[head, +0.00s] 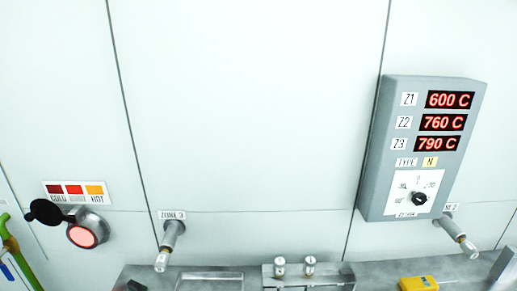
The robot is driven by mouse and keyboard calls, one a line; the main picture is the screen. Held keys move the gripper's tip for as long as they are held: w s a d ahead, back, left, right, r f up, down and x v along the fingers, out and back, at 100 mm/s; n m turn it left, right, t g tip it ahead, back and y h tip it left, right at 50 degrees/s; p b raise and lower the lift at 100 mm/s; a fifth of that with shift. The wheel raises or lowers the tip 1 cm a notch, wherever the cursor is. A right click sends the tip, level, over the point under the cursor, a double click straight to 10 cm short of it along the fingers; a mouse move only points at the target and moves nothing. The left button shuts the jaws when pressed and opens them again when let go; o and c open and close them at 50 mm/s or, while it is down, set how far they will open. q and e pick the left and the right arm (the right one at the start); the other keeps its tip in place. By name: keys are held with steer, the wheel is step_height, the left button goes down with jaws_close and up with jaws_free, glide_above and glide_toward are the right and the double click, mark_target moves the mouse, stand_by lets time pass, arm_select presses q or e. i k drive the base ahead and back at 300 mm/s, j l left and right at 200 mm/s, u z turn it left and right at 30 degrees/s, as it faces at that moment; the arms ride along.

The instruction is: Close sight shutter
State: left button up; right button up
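The sight port (88,230) is a round metal fitting on the pale wall at the left, with a pinkish-red glowing face. The sight shutter (45,212) is a black disc on a short dark arm. It is swung out to the upper left of the port, so the glowing face is uncovered. Neither of my grippers shows in the head view.
A COLD-to-HOT colour label (75,190) is above the port. Metal fittings stick out at centre left (170,245) and right (459,237). A grey control box (375,190) hangs at right. A yellow device (418,283) lies on the grey ledge (375,272). A green curved thing (20,257) is far left.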

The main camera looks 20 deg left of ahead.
mark_target(44, 211)
steer(key=u, duration=1.4)
